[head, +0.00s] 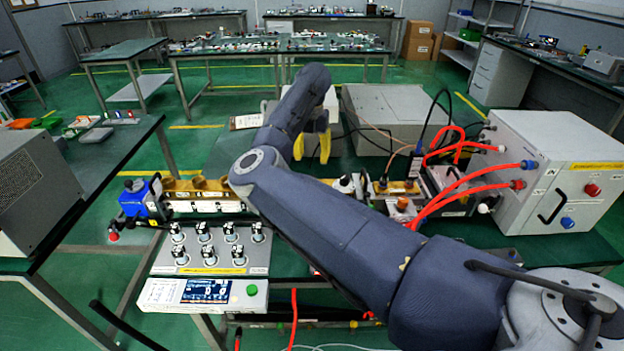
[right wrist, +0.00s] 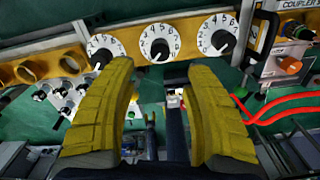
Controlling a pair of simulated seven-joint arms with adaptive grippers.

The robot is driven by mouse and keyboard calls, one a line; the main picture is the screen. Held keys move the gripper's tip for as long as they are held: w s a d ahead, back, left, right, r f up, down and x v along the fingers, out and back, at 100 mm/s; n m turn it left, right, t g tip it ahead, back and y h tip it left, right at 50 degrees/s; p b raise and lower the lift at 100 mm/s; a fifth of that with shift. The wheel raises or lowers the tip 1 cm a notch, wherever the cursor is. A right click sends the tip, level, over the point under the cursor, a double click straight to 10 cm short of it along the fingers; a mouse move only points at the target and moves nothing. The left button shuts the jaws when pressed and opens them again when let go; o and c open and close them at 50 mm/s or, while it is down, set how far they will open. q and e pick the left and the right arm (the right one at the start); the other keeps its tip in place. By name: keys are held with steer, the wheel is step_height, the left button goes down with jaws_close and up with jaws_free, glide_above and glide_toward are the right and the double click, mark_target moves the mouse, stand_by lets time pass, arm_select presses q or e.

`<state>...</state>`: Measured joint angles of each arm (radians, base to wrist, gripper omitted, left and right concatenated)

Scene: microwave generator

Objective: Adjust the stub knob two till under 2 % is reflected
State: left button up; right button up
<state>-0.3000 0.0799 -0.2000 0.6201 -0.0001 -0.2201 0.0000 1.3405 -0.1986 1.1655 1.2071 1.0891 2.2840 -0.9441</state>
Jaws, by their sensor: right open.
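Three white numbered dials with black knobs sit in a row on a yellow strip in the right wrist view: a left dial (right wrist: 104,45), a middle dial (right wrist: 160,43) and a right dial (right wrist: 218,37). No label marks which is stub knob two. My right gripper (right wrist: 160,78) is open, its yellow fingers apart and pointing toward the dials, with the middle dial between and beyond the tips. It holds nothing. In the head view the right gripper (head: 312,147) shows behind my arm, which hides the dials. A display unit (head: 160,293) has a lit screen, too small to read.
A panel (head: 183,269) with several small knobs stands behind the display unit. A blue device (head: 133,199) is at the left. A grey cabinet (head: 540,150) with red hoses stands right. Grey boxes (head: 388,105) stand behind the arm. Orange ports (right wrist: 30,70) lie left of the dials.

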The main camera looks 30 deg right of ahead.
step_height(320, 180, down, 9)
steer(key=shift+f, duration=0.2)
stand_by(0.3)
steer(key=shift+c, duration=0.4)
jaws_close()
